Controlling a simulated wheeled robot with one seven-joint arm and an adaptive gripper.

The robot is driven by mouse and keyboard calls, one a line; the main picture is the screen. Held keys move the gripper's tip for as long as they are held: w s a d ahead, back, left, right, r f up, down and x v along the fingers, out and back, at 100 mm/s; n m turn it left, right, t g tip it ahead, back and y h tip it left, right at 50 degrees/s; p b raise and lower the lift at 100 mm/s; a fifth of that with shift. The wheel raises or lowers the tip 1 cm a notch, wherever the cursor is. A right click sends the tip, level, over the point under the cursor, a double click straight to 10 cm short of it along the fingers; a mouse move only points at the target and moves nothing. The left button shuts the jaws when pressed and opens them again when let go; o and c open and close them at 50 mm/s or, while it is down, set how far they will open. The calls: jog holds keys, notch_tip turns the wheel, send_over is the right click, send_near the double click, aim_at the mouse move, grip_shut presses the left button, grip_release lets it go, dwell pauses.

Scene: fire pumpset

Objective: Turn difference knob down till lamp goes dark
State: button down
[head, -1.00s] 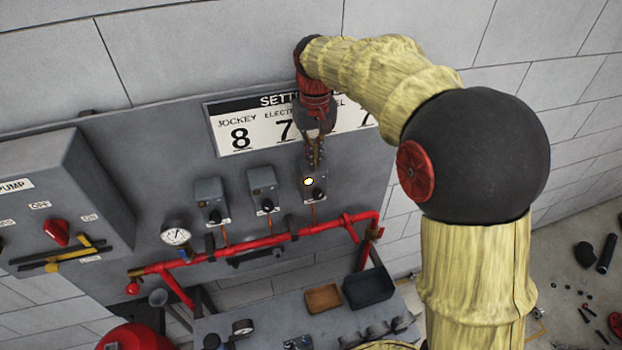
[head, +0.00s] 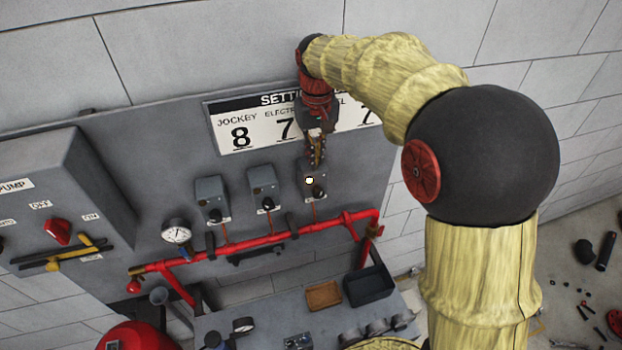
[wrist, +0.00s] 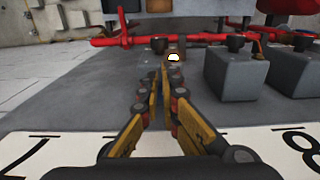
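The rightmost of three grey switch boxes (head: 305,197) on the panel bears a lit, pale-yellow lamp (head: 310,181) and a dark knob (head: 319,192). In the wrist view the glowing lamp (wrist: 174,57) lies just beyond my fingertips, and the dark knob (wrist: 158,44) is a little past it. I cannot read the knob's setting. My gripper (head: 316,163) points down at this box from above, in front of the settings board. Its fingers (wrist: 162,72) are drawn together with nothing visible between them. They appear apart from the knob.
Two similar boxes (head: 263,186) (head: 211,197) stand to the left. A red pipe (head: 285,237) runs below them, with a gauge (head: 176,232) at left. The settings board (head: 238,130) is behind my gripper. A dark bin (head: 369,287) and brown tray (head: 323,296) sit below.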

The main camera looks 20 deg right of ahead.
jog(key=shift+s+d+f+p, duration=0.25)
jog(key=shift+s+f+p, duration=0.1)
jog(key=shift+s, duration=0.15)
notch_tip(320, 180, up, 6)
jog(key=p, duration=0.3)
jog(key=shift+w+p, duration=0.25)
jog(key=shift+p, duration=0.15)
jog(key=f+b, duration=0.1)
jog(key=f, duration=0.1)
jog(key=f+b, duration=0.3)
jog(key=b, duration=0.1)
jog(key=shift+w+a+f, duration=0.25)
jog(key=shift+a+f, duration=0.15)
jog(key=shift+s+f, duration=0.1)
jog(key=shift+f, duration=0.05)
